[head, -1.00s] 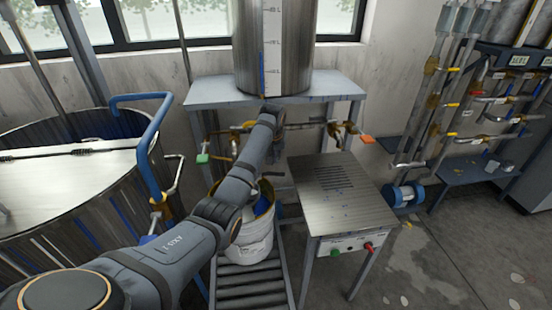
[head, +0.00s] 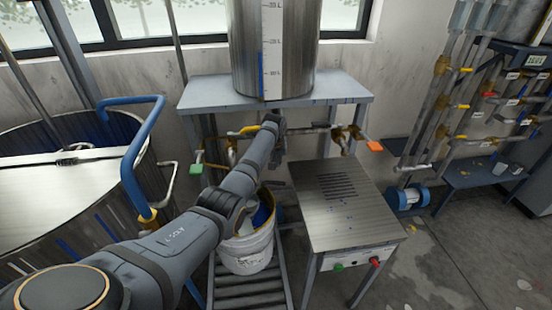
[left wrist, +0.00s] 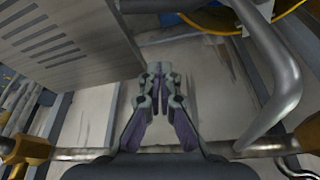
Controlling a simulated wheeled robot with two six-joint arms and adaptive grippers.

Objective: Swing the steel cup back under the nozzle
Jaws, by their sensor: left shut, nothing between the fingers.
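I cannot make out a steel cup in either view. My left arm reaches to the pipework under the tank, and its wrist end covers part of the pipes there. In the left wrist view my left gripper (left wrist: 160,80) is shut, with nothing between its fingers. A thick bent grey pipe (left wrist: 272,75) runs beside the fingers on the right, apart from them. I cannot tell whether it is the nozzle. My right gripper is not in view.
A steel tank (head: 275,50) stands on a grey stand (head: 205,93). A white bucket (head: 247,253) sits on a roller conveyor (head: 245,290) below my arm. A steel-topped cabinet (head: 345,215) is to the right. A large vat (head: 60,185) with a blue handle (head: 128,170) is at left.

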